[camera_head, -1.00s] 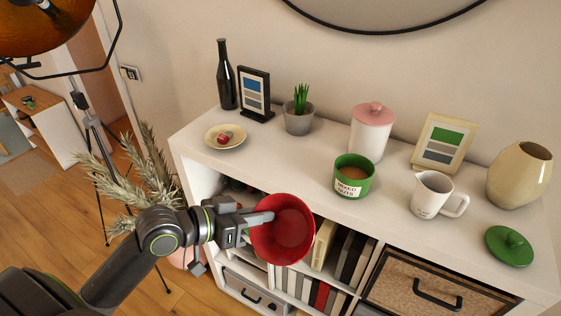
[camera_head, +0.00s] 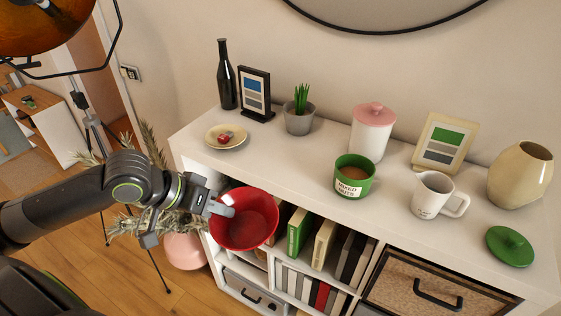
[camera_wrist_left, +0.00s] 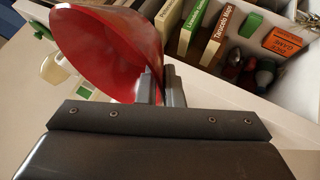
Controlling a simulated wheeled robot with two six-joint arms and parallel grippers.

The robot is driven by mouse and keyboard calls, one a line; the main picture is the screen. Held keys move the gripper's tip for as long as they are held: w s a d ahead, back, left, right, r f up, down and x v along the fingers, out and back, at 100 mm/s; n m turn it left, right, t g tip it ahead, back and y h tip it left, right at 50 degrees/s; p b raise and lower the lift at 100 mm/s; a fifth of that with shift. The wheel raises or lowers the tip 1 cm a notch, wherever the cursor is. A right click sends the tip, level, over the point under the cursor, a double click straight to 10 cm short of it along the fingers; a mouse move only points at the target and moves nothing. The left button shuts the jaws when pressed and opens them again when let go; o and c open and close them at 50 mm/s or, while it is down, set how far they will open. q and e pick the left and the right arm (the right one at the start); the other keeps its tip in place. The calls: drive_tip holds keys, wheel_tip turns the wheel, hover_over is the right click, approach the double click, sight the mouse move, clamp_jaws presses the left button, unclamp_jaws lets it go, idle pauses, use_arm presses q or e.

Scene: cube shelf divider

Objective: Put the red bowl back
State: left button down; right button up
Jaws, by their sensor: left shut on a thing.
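The red bowl (camera_head: 247,221) is held in front of the shelf's upper left cubes, its opening facing up and toward the head camera. My left gripper (camera_head: 222,208) is shut on the bowl's left rim. In the left wrist view, the bowl (camera_wrist_left: 105,45) fills the upper left, with the gripper's fingers (camera_wrist_left: 163,88) at its rim. The white shelf (camera_head: 205,172) has open cubes below its top. The bowl hides part of the cube openings behind it. My right gripper is not in view.
Books (camera_head: 322,245) stand in the cube right of the bowl. The wrist view shows an orange game box (camera_wrist_left: 282,41) and small items in a neighbouring cube. A plate (camera_head: 212,141), plant pot (camera_head: 299,121), green tin (camera_head: 343,184) and white jug (camera_head: 428,203) stand on top.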

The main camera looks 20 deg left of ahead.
use_arm(q)
drive_tip(key=a+r+g, duration=0.2)
drive_tip(key=a+r, duration=0.2)
drive_tip(key=a, duration=0.2)
drive_tip(key=shift+w+a+g, duration=0.2)
drive_tip(key=shift+w+g, duration=0.05)
drive_tip(key=shift+g, duration=0.05)
